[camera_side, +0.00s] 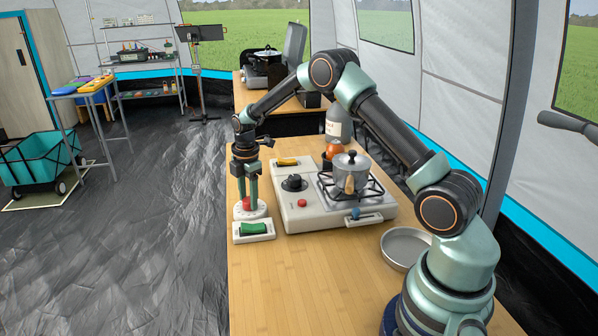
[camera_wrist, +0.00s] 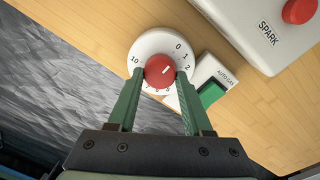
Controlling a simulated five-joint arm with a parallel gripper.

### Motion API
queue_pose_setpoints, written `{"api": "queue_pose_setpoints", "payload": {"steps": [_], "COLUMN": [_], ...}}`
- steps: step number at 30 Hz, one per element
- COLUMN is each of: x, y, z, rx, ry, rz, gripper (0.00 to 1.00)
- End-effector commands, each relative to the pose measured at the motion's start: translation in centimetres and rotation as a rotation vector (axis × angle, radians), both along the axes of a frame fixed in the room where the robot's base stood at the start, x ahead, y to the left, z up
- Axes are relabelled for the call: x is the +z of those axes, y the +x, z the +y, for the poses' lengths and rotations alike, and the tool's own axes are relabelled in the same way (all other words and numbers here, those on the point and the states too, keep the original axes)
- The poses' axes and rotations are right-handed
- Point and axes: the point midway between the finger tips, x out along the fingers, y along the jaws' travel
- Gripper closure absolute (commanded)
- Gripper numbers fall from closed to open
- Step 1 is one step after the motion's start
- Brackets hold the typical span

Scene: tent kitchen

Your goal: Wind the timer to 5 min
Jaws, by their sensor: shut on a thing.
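The timer (camera_wrist: 146,44) is a round white dial with a red knob (camera_wrist: 158,74) in its middle. The numbers 0, 1, 2 and 10 can be read along its rim; those on the near side are partly hidden by my fingers. A short white mark on the knob points to the upper right, roughly toward 1. My gripper (camera_wrist: 160,78) is shut on the knob, one green finger at each side. In the side view, my gripper (camera_side: 247,197) points straight down on the timer (camera_side: 240,213), which stands near the table's left edge.
A white box with a green switch (camera_side: 254,229), marked AUTO GAS, sits close beside the timer. A camp stove (camera_side: 305,218) with a red SPARK button (camera_side: 302,203) and a steel pot (camera_side: 350,168) stands to the right. A round metal pan (camera_side: 405,248) lies nearer.

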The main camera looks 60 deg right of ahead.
Motion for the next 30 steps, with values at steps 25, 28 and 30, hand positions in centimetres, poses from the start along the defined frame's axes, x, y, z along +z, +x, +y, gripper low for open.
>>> {"api": "queue_pose_setpoints", "payload": {"steps": [25,28,30], "x": [-0.07,-0.07,-0.06], "y": [0.27,0.31,0.34], "z": [0.07,0.08,0.07], "rx": [-0.688,-0.783,-0.849], "ry": [0.038,0.042,0.045], "rz": [0.008,0.011,0.013], "gripper": [1.0,1.0,1.0]}}
